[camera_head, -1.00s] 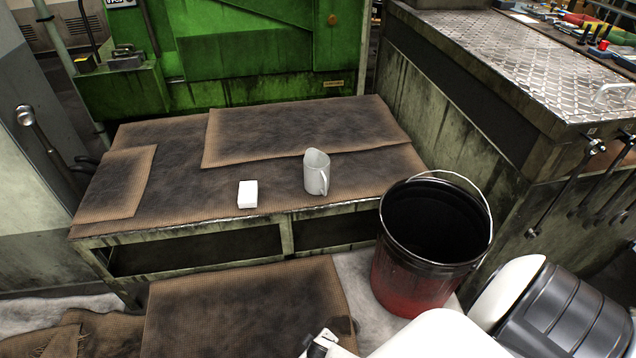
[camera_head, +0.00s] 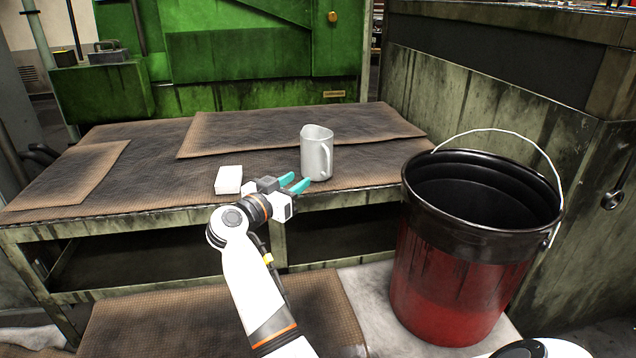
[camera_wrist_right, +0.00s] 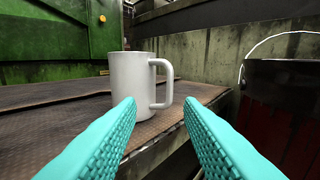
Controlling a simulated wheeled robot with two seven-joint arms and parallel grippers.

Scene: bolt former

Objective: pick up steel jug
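The steel jug (camera_head: 316,156) is pale grey and stands upright on the brown mat of the bench, with its handle toward the right. In the right wrist view the jug (camera_wrist_right: 132,84) stands ahead, between and beyond the fingertips. My right gripper (camera_head: 298,183) is at the bench's front edge, just in front and left of the jug. Its teal fingers are spread apart with nothing between them, and they also show in the right wrist view (camera_wrist_right: 160,108). I see no contact with the jug. My left gripper is not in view.
A white block (camera_head: 228,180) lies on the bench left of the jug, close to my right gripper. A red and black bucket (camera_head: 455,270) with a raised wire handle stands at the right. A green machine (camera_head: 250,60) stands behind the bench (camera_head: 110,212).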

